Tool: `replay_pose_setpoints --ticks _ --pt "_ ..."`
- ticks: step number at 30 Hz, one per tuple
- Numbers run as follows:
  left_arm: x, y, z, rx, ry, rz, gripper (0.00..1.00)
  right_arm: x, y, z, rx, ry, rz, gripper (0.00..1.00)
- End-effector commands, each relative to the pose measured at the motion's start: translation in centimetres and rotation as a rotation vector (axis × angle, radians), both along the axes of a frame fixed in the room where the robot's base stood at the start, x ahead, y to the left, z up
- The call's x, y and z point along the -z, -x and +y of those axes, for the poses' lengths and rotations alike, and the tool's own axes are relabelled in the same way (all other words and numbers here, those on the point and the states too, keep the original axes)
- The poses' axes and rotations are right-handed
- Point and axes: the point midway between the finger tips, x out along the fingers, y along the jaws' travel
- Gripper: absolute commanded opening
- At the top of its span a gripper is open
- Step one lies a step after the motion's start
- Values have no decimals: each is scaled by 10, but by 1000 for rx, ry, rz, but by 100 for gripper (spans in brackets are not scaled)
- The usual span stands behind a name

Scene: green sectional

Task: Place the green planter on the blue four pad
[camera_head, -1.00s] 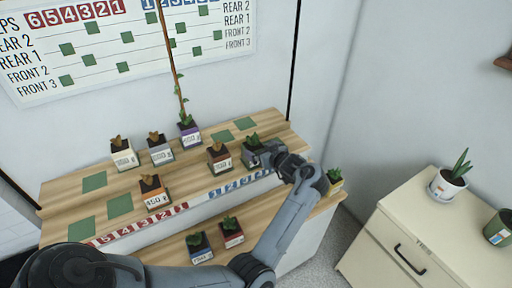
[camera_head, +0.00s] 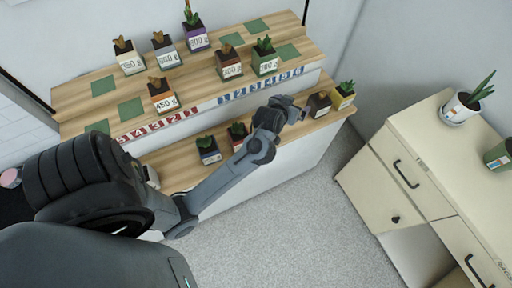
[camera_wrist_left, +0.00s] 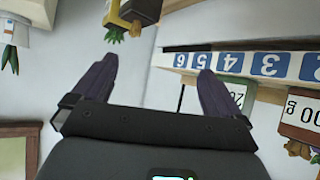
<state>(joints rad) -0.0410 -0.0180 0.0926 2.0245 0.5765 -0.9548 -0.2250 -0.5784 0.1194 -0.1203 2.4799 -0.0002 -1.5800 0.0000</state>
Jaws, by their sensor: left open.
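The green planter (camera_head: 265,64), with a leafy plant and a white 200 g label, stands upright on the upper wooden shelf. It is above the right half of the blue number strip (camera_head: 262,85). The blue 4 (camera_wrist_left: 231,62) shows upside down on the strip in the left wrist view. I cannot tell whether a pad lies under the planter. My left gripper (camera_head: 302,113) is open and empty, in front of the strip and below the planter, clear of it. In the left wrist view its fingers (camera_wrist_left: 155,88) are spread apart. My right gripper is not in view.
A brown planter (camera_head: 230,66) stands left of the green one. Bare green pads (camera_head: 288,51) lie nearby. On the lower shelf, a yellow planter (camera_head: 343,95) and a dark planter (camera_head: 319,104) stand right of my gripper. A cream cabinet (camera_head: 440,125) stands at the right.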

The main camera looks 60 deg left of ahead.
Motion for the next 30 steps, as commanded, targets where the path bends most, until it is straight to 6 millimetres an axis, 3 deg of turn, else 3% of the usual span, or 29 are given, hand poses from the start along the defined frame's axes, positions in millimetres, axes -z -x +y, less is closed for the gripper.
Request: replay_pose_setpoints --ticks 1,3,6,9,13,18,30 --pt "15 26 -29 107 11 81 100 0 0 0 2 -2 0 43" --pt "32 62 -68 245 31 200 100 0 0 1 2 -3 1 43" --pt "49 118 -113 404 47 363 100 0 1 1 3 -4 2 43" --pt "57 168 -142 516 49 499 100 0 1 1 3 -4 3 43" --pt "60 213 -162 604 44 619 100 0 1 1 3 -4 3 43" --pt "60 237 -171 648 37 682 100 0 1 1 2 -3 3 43" --pt "56 237 -171 649 37 684 100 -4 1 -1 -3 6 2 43"
